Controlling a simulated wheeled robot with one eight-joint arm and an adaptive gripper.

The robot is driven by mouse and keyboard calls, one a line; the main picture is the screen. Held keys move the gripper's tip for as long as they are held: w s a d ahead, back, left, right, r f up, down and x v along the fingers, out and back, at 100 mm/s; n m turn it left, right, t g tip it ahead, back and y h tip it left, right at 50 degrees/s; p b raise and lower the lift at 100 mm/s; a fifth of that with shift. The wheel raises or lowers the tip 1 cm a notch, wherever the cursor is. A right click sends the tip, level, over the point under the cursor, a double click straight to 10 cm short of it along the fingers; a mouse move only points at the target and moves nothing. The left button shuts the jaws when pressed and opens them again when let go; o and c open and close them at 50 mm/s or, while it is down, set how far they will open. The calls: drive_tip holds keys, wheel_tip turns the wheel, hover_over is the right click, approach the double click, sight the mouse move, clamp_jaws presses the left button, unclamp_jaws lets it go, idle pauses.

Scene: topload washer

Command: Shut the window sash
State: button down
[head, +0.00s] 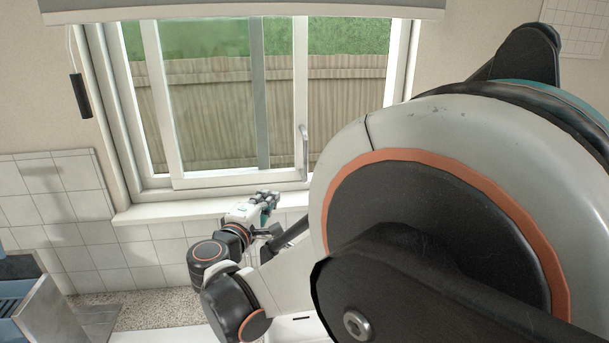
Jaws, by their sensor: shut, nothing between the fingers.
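The window sash (301,75) is a white-framed sliding pane set in a white window frame (403,75). Its right stile carries a slim upright grey handle (305,152). The sash stands between the two jambs, with a narrow strip at its left and a wider one at its right. A grey upright bar (261,90) shows through its glass. My gripper (273,198) is shut and empty, just over the window sill, below and left of the handle and apart from it. My own arm hides the lower right corner of the window.
A white sill (160,212) runs under the window above a tiled wall (75,190). A blind (240,8) hangs over the top, with a dark cord pull (80,95) at the left. A speckled counter (150,303) lies below. My arm fills the right side.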

drive_tip(key=shift+s+a+r+n, duration=0.15)
drive_tip(key=shift+s+a, duration=0.05)
drive_tip(key=shift+a, duration=0.25)
drive_tip(key=shift+s+a+r+n, duration=0.1)
drive_tip(key=shift+s+a+n, duration=0.05)
drive_tip(key=shift+a, duration=0.25)
drive_tip(key=x, duration=1)
drive_tip(key=shift+r+b, duration=0.15)
drive_tip(key=shift+b, duration=0.2)
drive_tip(key=d, duration=0.3)
drive_tip(key=shift+d, duration=0.45)
drive_tip(key=shift+d, duration=0.1)
drive_tip(key=w+d, duration=0.2)
drive_tip(key=d, duration=0.6)
drive_tip(key=w+d+b, duration=0.1)
drive_tip(key=w+d, duration=0.1)
drive_tip(key=d, duration=0.6)
drive_tip(key=w+d+b, duration=0.1)
drive_tip(key=w+d, duration=0.1)
drive_tip(key=d, duration=0.6)
drive_tip(key=shift+w, duration=0.1)
drive_tip(key=shift+a, duration=0.1)
